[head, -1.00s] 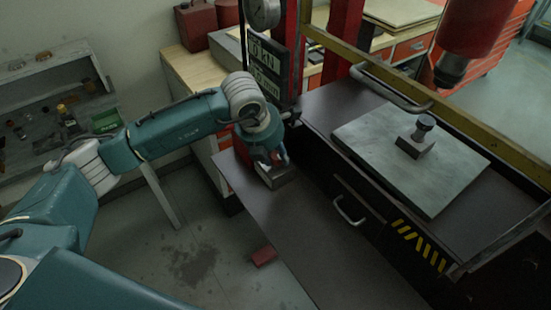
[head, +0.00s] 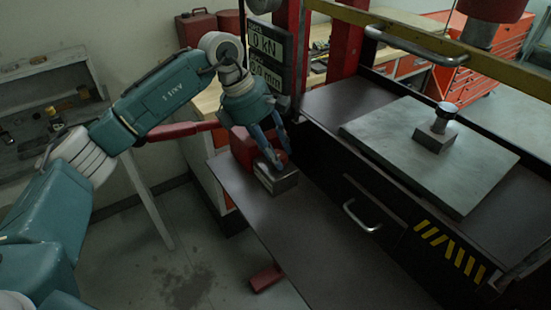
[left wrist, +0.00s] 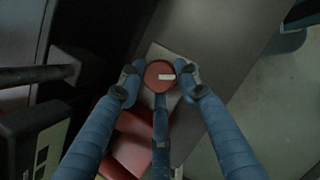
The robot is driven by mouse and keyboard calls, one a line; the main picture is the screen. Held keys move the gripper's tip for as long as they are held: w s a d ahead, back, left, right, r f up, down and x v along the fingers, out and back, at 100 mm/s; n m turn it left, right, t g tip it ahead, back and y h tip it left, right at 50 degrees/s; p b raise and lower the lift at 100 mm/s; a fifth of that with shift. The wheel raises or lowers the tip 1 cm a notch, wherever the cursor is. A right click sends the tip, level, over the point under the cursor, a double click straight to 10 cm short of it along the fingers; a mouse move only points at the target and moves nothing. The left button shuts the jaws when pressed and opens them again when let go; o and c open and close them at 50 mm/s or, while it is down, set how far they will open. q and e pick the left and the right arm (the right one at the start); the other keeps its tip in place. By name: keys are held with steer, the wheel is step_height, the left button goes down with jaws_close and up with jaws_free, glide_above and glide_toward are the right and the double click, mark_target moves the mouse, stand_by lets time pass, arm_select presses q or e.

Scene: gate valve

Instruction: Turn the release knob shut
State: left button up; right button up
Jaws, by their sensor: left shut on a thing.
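The release knob (left wrist: 153,70) is round and red with a white mark on top, seen from above in the left wrist view. It sits over a grey metal block (left wrist: 183,60), which in the head view (head: 283,184) stands on the dark bench. My left gripper (left wrist: 159,82) has its blue fingers closed around the knob from both sides, with a third finger from below in the picture. In the head view my left gripper (head: 275,155) comes down over the block, and its fingers hide the knob. My right gripper is in neither view.
A red body (head: 243,148) stands right behind the block, and a red lever (head: 180,131) runs left from it. A press frame with a gauge display (head: 265,55) rises behind. The dark bench top (head: 290,235) is clear in front.

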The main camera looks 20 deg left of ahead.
arm_select(q)
steer(key=m, duration=0.2)
steer(key=m+g+b, duration=0.1)
steer(key=shift+w+r, duration=0.15)
steer(key=shift+w, duration=0.1)
steer(key=shift+m+g, duration=0.6)
steer(key=shift+m, duration=0.8)
steer(key=shift+d, duration=0.1)
steer(key=o, duration=1)
steer(key=shift+o, duration=0.6)
